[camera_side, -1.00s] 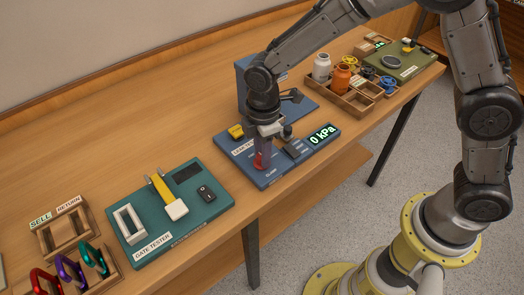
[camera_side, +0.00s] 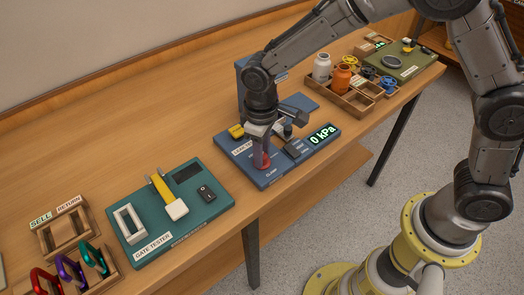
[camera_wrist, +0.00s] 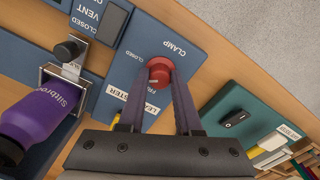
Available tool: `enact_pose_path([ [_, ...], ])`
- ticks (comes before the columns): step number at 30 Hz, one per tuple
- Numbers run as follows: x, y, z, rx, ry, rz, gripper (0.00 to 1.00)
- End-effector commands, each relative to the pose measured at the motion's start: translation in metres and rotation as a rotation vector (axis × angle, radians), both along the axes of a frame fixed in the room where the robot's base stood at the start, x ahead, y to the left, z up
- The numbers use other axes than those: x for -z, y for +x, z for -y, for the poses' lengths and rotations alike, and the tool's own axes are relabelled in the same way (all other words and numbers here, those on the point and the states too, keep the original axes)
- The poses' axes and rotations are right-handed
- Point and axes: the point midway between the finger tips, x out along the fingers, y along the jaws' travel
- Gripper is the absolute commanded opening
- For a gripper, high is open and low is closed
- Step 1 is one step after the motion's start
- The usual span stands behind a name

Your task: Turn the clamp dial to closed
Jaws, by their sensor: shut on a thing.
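The red clamp dial (camera_wrist: 160,70) sits on the blue leak tester board, with the printed words CLAMP and CLOSED near it in the wrist view. It also shows low on the board in the side view (camera_side: 264,163). My gripper (camera_wrist: 165,82) points down at the dial, its two fingers closed against the dial's sides. In the side view my gripper (camera_side: 261,158) partly covers the dial. I cannot clearly read which word the dial's mark points to.
A purple bottle (camera_wrist: 40,112) lies by a metal bracket left of the dial in the wrist view. The board's display (camera_side: 322,134) reads 0 kPa. A green gate tester (camera_side: 150,245) is to the left, a wooden tray (camera_side: 348,105) of jars behind right.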

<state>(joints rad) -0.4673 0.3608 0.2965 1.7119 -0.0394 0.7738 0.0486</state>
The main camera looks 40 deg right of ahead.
Motion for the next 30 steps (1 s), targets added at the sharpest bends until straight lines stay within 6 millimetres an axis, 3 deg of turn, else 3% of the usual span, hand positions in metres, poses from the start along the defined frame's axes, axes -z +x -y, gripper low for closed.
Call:
enact_pose_path([
  [15, -0.0018, 0.0005, -0.0003, 0.434, 0.001, 0.002, 0.0],
  [30, -0.0023, 0.0012, -0.0007, 0.6, 0.002, 0.003, 0.0],
])
